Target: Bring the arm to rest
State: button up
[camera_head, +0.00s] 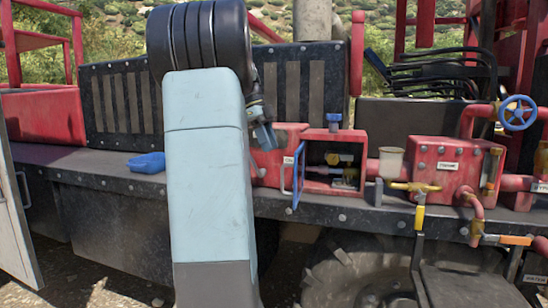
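My arm (207,160), with pale blue links and a thick black joint at the top, stands upright in the left middle of the head view. My gripper (264,135) shows only in part, just right of the arm's link and in front of the red box beside the open cabinet. The link hides the rest of it. I cannot see whether its fingers are apart or together, or whether it touches the red box.
A dark metal ledge (100,167) crosses the view, with a blue tray (147,163) on it. An open red cabinet (333,162), a beige cup (391,162), a red valve block (440,165) and a blue handwheel (517,113) stand to the right. A large tyre (355,272) is below.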

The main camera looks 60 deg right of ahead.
jog(key=shift+w+r, duration=0.3)
jog(key=shift+r, duration=0.35)
jog(key=shift+a, duration=0.1)
jog(key=w+a+f+n+t, duration=0.2)
jog(key=a+f+n+t, duration=0.1)
jog(key=a+n, duration=0.75)
jog(key=w+a+f+n+t, duration=0.25)
jog(key=a+n, duration=0.45)
jog(key=a, duration=0.6)
jog(key=s+a+f+n+t, duration=0.1)
jog(key=s+a+f+n, duration=0.1)
jog(key=a+n, duration=0.3)
jog(key=s+a+f+n+t, duration=0.2)
jog(key=a+n, duration=0.4)
jog(key=a, duration=0.3)
jog(key=s+a+f+n+t, duration=0.1)
jog(key=s+a+f+n, duration=0.3)
jog(key=a, duration=0.3)
jog(key=shift+f+n+t+y, duration=0.4)
jog(key=shift+f+n, duration=0.15)
jog(key=shift+n, duration=0.1)
jog(key=shift+w+d, duration=0.1)
